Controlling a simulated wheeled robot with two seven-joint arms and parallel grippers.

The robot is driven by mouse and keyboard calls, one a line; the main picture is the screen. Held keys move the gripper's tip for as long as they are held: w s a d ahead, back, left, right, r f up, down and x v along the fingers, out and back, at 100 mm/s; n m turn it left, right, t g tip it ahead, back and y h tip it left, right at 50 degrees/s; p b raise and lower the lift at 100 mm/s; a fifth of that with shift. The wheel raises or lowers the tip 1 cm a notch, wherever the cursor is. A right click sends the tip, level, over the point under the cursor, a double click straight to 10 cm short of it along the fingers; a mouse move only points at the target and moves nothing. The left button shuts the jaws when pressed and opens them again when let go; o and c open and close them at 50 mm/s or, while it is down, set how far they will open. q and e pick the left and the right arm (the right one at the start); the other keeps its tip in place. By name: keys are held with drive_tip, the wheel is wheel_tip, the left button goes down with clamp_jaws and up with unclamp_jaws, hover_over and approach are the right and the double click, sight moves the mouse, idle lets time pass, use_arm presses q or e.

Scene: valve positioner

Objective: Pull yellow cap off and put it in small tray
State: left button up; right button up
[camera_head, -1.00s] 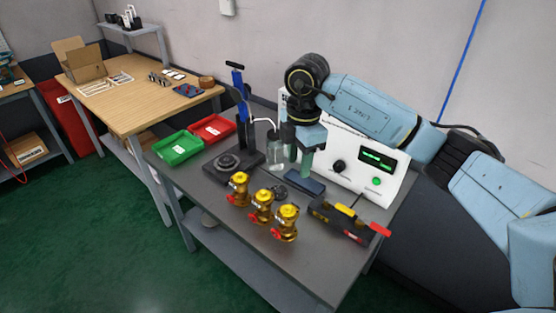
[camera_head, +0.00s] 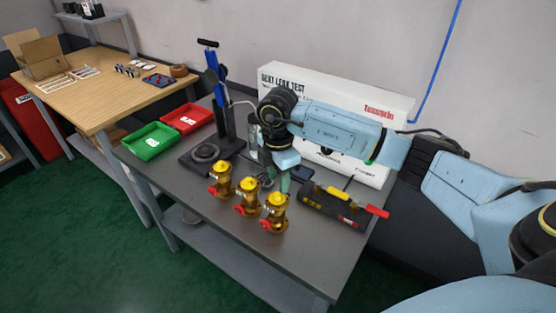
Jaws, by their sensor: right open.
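Three brass valves with red parts stand in a row near the front of the grey bench: the left valve (camera_head: 221,180), the middle valve (camera_head: 247,197) and the right valve (camera_head: 275,213). Their upper parts look yellow-gold, and I cannot tell a separate yellow cap from the brass at this size. My right gripper (camera_head: 284,185) points down just behind the top of the right valve. It is open, with its fingers partly hidden, and I see nothing held. A green tray (camera_head: 150,154) and a red tray (camera_head: 187,130) lie at the bench's back left. My left gripper is out of view.
A dark fixture (camera_head: 332,206) with yellow and red handles lies right of the valves. A white leak test box (camera_head: 340,95) stands behind my right arm. A black stand with a blue pump (camera_head: 211,75) rises between trays and box. The bench front is clear.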

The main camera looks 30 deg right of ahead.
sight(278, 193)
drive_tip(key=shift+f, duration=2.3)
clamp_jaws()
